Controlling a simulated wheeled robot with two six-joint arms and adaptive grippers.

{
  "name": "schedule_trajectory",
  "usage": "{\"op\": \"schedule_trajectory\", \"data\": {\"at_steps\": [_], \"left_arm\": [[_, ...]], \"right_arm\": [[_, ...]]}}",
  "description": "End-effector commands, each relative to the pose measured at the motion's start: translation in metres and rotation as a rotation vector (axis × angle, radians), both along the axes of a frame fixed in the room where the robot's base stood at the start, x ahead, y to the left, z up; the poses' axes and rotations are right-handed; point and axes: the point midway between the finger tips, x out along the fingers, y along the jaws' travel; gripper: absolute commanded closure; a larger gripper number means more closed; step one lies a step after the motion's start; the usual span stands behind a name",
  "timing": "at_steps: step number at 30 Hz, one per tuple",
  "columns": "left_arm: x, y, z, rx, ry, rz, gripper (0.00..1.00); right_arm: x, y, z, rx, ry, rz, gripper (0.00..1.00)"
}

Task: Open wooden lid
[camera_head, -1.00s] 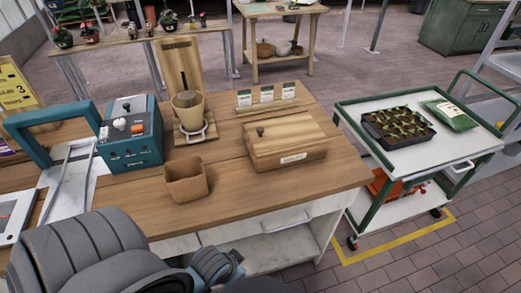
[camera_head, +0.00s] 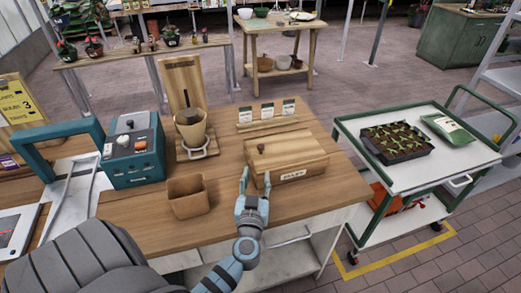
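A wooden box with a closed wooden lid (camera_head: 290,152) sits on the wooden workbench, right of centre. The lid has a small dark knob at its left side, and a pale label (camera_head: 293,174) shows on the box's front. My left gripper (camera_head: 257,182) is in front of the box's left front corner, at the bench's front edge. Its two fingers point up and stand apart, with nothing between them. I cannot tell whether a finger touches the box. My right gripper does not show.
A small square brown pot (camera_head: 188,196) stands left of the gripper. A teal machine (camera_head: 132,150) and a wooden stand with a cone-shaped pot (camera_head: 190,129) are farther left. Seed packets (camera_head: 267,111) stand behind the box. A cart (camera_head: 414,170) with a seedling tray stands at right.

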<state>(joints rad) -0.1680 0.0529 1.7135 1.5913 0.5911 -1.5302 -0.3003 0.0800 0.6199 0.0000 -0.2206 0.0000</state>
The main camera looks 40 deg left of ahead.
Motion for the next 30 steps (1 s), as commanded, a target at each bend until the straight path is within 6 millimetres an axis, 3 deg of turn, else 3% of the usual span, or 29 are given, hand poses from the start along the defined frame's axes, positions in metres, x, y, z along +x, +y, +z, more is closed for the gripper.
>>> {"op": "schedule_trajectory", "data": {"at_steps": [9, 15, 27, 30], "left_arm": [[0.067, 0.044, -0.001, 0.004, -0.004, -0.001, 0.61], [0.095, 0.063, -0.001, 0.004, -0.002, -0.001, 0.61], [0.105, 0.069, 0.001, 0.002, -0.003, -0.003, 0.61], [0.105, 0.069, 0.001, 0.002, -0.003, -0.003, 0.77]], "right_arm": [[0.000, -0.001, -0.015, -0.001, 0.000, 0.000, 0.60], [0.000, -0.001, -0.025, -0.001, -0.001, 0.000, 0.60], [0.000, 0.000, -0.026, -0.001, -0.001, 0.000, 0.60], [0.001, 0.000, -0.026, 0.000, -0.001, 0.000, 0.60]]}}
